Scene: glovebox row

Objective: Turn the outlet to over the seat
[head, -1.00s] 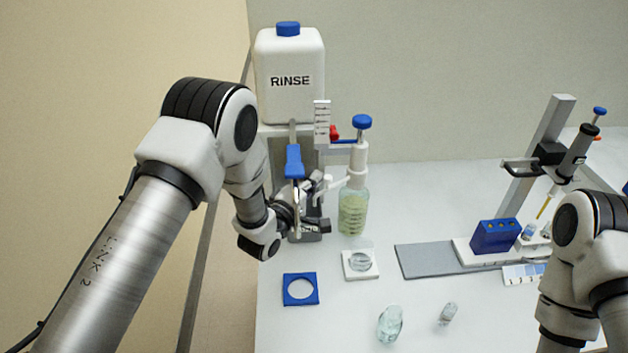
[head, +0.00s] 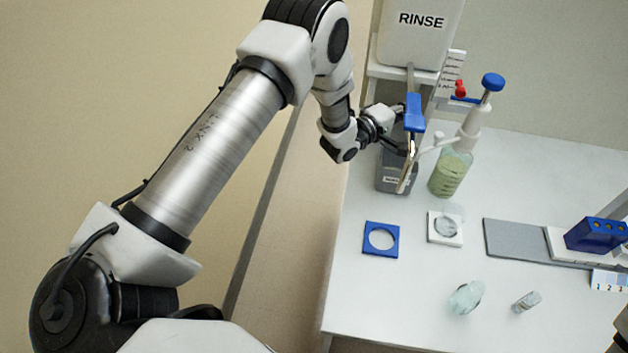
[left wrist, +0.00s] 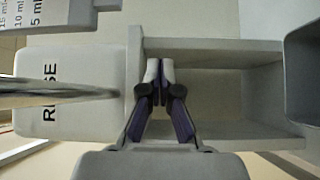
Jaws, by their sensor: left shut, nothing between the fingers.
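The outlet is a bent metal tube (head: 408,168) below a blue lever (head: 414,112), under the white RINSE tank (head: 415,30). Its free end hangs by the dark grey box at the table's back left. A metal tube (left wrist: 50,92) also crosses the left of the left wrist view. A blue square with a round hole (head: 381,239) and a white square holder (head: 446,228) with a clear round piece lie in front; which is the seat I cannot tell. My left gripper (head: 402,147) is shut and empty, close beside the tube; it also shows in the left wrist view (left wrist: 160,68). Contact is unclear.
A green-liquid bottle (head: 452,172) with a blue-topped pump stands just right of the outlet. A glass vessel (head: 466,298) and small vial (head: 526,301) are near the front. A blue block (head: 597,234) is at right. The table's left edge is close by.

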